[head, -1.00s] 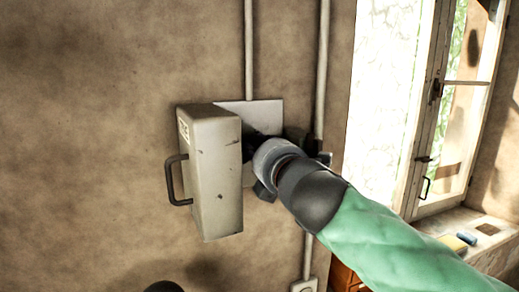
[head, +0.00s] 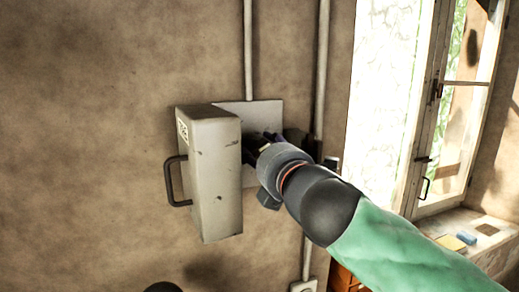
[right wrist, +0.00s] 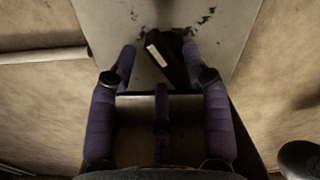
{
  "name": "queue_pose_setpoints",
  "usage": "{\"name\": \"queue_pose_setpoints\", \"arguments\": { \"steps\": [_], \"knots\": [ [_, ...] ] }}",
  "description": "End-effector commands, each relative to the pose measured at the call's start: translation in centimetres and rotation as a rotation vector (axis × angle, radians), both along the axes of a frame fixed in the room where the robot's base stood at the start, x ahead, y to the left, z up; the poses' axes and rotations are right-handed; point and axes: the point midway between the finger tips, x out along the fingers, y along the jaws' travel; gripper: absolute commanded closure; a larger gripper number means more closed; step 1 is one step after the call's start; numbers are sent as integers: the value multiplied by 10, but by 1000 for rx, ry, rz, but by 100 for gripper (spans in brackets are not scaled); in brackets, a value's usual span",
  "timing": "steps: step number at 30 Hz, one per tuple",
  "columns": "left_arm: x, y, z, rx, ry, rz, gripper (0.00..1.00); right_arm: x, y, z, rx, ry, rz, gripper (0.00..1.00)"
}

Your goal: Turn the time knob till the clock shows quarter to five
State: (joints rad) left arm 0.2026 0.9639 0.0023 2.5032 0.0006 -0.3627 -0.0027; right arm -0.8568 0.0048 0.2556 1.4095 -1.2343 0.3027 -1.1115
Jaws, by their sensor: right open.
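A black knob with a cream-coloured bar (right wrist: 158,56) sits on a pale, chipped panel (right wrist: 220,25) in the right wrist view. My right gripper (right wrist: 160,66) is open, its purple fingers spread on either side of the knob and one below. I cannot tell whether they touch it. In the head view my right gripper (head: 262,141) reaches behind the beige cover (head: 215,175) towards the pale plate (head: 262,110) on the wall. The clock face is not visible in either view. My left gripper is not in view.
The beige cover stands out from the wall close to the left of my right gripper, with a black handle (head: 172,181). A vertical pipe (head: 322,70) runs to the right. A window (head: 440,110) and a sill with small items (head: 466,238) are further right.

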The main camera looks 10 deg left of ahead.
Motion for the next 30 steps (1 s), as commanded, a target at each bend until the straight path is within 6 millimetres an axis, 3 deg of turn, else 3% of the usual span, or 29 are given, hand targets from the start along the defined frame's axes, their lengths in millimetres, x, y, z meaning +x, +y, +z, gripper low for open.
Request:
{"name": "queue_pose_setpoints", "arguments": {
  "steps": [15,30],
  "knots": [
    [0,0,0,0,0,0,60,-70,-47,1,2,-1,1,51],
    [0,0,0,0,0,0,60,-80,-55,0,1,1,-1,51]
  ]
}}
